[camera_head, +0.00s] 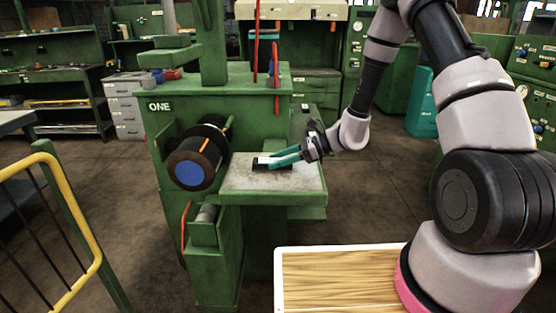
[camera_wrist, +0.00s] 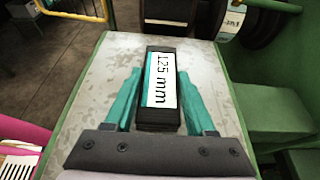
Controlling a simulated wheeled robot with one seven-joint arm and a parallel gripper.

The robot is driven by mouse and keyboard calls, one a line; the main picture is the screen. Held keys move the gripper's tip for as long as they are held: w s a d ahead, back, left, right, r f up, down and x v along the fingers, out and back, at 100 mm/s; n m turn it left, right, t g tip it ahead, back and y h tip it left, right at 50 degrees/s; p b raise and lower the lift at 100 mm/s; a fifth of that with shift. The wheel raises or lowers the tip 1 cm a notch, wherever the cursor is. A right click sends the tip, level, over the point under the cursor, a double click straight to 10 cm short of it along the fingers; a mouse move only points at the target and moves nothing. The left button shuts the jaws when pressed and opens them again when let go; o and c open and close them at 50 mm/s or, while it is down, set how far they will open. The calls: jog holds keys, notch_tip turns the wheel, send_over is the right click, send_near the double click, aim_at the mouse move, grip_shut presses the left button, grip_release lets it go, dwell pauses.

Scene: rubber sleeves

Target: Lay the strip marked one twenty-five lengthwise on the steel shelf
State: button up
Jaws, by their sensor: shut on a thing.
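The strip marked 125 mm (camera_wrist: 161,60) is a black block with a white label and a teal edge. In the wrist view it lies lengthwise away from me, over the steel shelf (camera_wrist: 94,80). My gripper (camera_wrist: 158,97) has teal fingers, one on each side of the strip, shut on it. In the head view the strip (camera_head: 264,167) and my gripper (camera_head: 284,157) are at the shelf (camera_head: 305,183) of the green machine. The strip looks down at the surface, but I cannot tell whether it touches. The fingers partly hide it in the head view.
The green machine marked ONE (camera_head: 215,100) stands behind the shelf, with a dark roller with a blue end (camera_head: 191,171) to the left. A yellow railing (camera_head: 70,215) is at far left. A wooden-topped surface (camera_head: 335,279) is in front. The shelf around the strip is bare.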

jog(key=shift+f, duration=0.45)
jog(key=o, duration=1.4)
jog(key=v, duration=1)
jog(key=shift+d+r, duration=0.1)
jog(key=shift+d, duration=0.2)
jog(key=s+d+r+n+t+h, duration=0.2)
jog(key=s+r, duration=0.4)
jog(key=r, duration=0.3)
jog(key=s+d+r+n+t+h, duration=0.2)
jog(key=s+d+r+n+h, duration=0.3)
jog(key=r, duration=0.5)
jog(key=s+d+r+n+t+h, duration=0.2)
jog(key=s+d+r+n+h, duration=0.2)
jog(key=r, duration=0.6)
jog(key=shift+s+d+r+n+t, duration=0.1)
jog(key=shift+s+d+n+t, duration=0.05)
jog(key=shift+s+d+n, duration=0.45)
jog(key=shift+s+d+n+t, duration=0.1)
jog(key=shift+s+d+n, duration=0.3)
jog(key=shift+s, duration=0.45)
jog(key=shift+s+d+r+n+t, duration=0.15)
jog(key=shift+s+d+n, duration=0.2)
jog(key=shift+s+n, duration=0.3)
